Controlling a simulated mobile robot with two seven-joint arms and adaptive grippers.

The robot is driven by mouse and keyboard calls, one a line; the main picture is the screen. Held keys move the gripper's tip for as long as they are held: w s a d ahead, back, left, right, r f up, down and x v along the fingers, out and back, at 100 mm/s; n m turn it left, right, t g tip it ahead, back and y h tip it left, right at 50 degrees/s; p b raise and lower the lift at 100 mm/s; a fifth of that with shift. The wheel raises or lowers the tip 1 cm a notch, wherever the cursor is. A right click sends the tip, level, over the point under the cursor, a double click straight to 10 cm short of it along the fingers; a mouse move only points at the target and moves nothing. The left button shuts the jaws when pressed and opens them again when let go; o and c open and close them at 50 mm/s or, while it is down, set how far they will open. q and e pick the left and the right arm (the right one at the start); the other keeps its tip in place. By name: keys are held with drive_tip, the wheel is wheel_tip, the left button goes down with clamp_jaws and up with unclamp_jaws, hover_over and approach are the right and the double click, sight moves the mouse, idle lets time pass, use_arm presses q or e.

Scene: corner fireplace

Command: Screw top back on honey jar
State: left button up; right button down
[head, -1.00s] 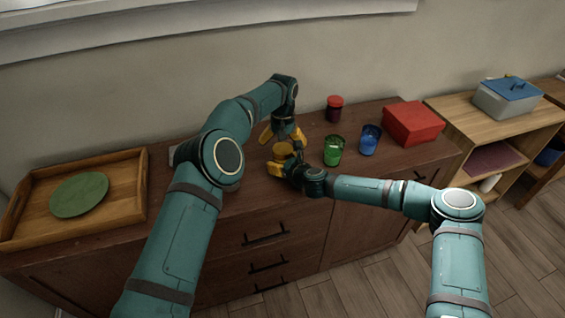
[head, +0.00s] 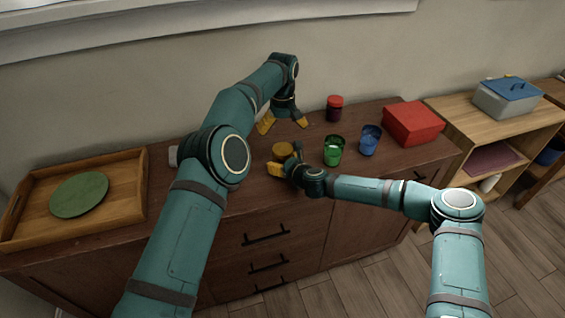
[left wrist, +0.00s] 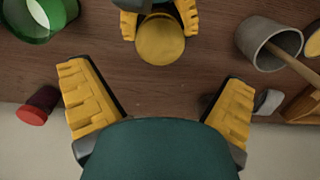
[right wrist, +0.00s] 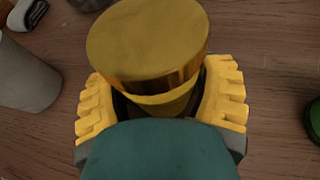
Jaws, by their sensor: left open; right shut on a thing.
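The honey jar (right wrist: 165,101) is amber and stands on the sideboard between the fingers of my right gripper (head: 284,162), which is shut on it. A gold round lid (right wrist: 148,40) sits on top of the jar. It also shows in the head view (head: 282,149) and the left wrist view (left wrist: 160,42). I cannot tell whether the lid is screwed tight. My left gripper (head: 284,124) is open and empty, raised above and behind the jar, apart from the lid. In the left wrist view its fingers (left wrist: 157,80) are spread wide.
A green glass (head: 333,151), a blue glass (head: 370,140), a red-lidded jar (head: 335,108) and a red box (head: 412,124) stand to the right. A wooden tray (head: 122,180) with a green plate (head: 79,195) is at left. A grey cup (left wrist: 265,45) holds a wooden stick.

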sight(283, 148)
use_arm(q)
drive_tip(key=shift+r, duration=0.15)
drive_tip(key=shift+f, duration=4.05)
drive_tip(key=c, duration=1.3)
drive_tip(key=m, duration=0.6)
